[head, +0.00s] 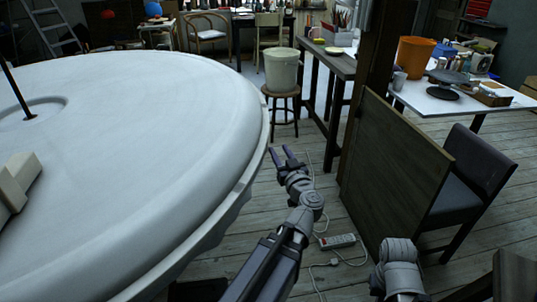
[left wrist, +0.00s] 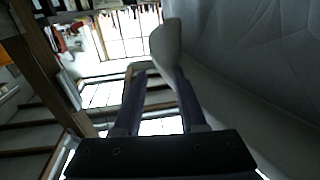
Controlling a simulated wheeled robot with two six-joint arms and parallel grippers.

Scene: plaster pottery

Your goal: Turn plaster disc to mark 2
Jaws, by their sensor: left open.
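The large white plaster disc (head: 150,150) fills the left of the head view, with a raised rim along its edge. A dark rod stands in a round hub (head: 32,112) at its left. My left gripper (head: 281,153) is just right of the disc's rim, open and empty, fingers pointing up and away. In the left wrist view its two fingers (left wrist: 157,75) are spread. The disc's pale underside and rim (left wrist: 235,100) run past the right finger there; I cannot tell whether they touch. No numbered mark is readable. My right gripper is out of view.
A wooden panel (head: 394,165) and a dark chair (head: 468,185) stand to the right. A power strip (head: 338,241) with cables lies on the plank floor. A stool (head: 283,100) holds a pale bucket (head: 281,68). A pale block (head: 17,180) sits on the disc.

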